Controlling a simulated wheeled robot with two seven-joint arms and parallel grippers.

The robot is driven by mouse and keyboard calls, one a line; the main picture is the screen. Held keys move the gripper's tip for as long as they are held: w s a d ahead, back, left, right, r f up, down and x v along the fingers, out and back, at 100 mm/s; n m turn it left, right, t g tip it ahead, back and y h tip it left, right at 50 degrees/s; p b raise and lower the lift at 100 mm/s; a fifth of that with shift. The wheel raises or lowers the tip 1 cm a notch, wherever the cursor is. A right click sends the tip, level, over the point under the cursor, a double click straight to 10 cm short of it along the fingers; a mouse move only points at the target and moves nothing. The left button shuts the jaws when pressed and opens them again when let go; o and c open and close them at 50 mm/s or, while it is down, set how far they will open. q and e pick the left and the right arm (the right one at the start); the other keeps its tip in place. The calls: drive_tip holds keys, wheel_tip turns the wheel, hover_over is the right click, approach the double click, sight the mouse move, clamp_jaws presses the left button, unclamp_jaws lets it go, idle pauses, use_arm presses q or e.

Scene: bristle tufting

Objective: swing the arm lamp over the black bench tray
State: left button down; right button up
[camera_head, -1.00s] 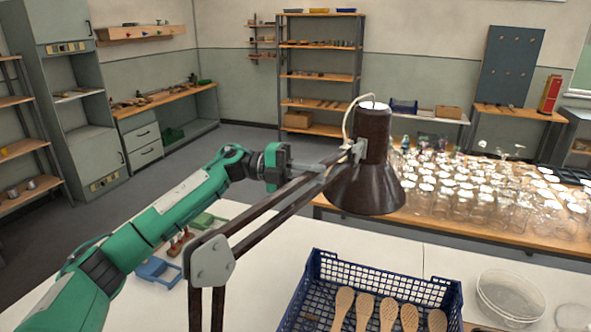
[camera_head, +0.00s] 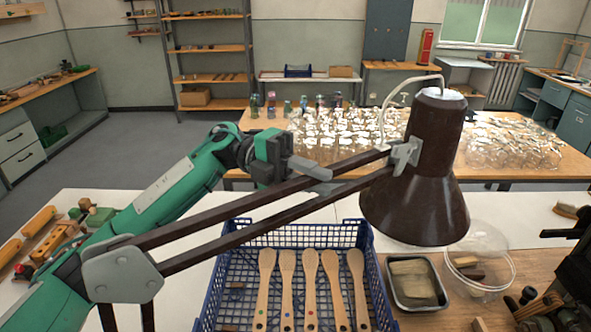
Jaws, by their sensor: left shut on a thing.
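The arm lamp has a dark brown shade (camera_head: 415,205), a pair of brown bars (camera_head: 255,215) and a grey joint plate (camera_head: 122,275). My left gripper (camera_head: 308,168) is shut on the lamp's bars, a little left of the shade. The black bench tray (camera_head: 391,296) is a small dark-rimmed tray holding pale blocks, right of the blue crate. In the picture, the shade hangs above and just behind this tray, its lower rim close to the tray's far edge; its exact height is unclear. My right gripper is not in view.
A blue mesh crate (camera_head: 214,300) with several wooden brush handles stands under the lamp bars. A clear round container (camera_head: 500,243) stands right of the shade. A dark machine-like object (camera_head: 574,275) is at the right edge. A table with many glasses (camera_head: 335,130) lies behind.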

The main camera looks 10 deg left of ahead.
use_arm(q)
drive_tip(key=shift+s+d, duration=0.3)
drive_tip(key=shift+s, duration=0.05)
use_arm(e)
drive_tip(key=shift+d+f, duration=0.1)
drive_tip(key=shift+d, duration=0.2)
use_arm(q)
drive_tip(key=c, duration=1.4)
unclamp_jaws()
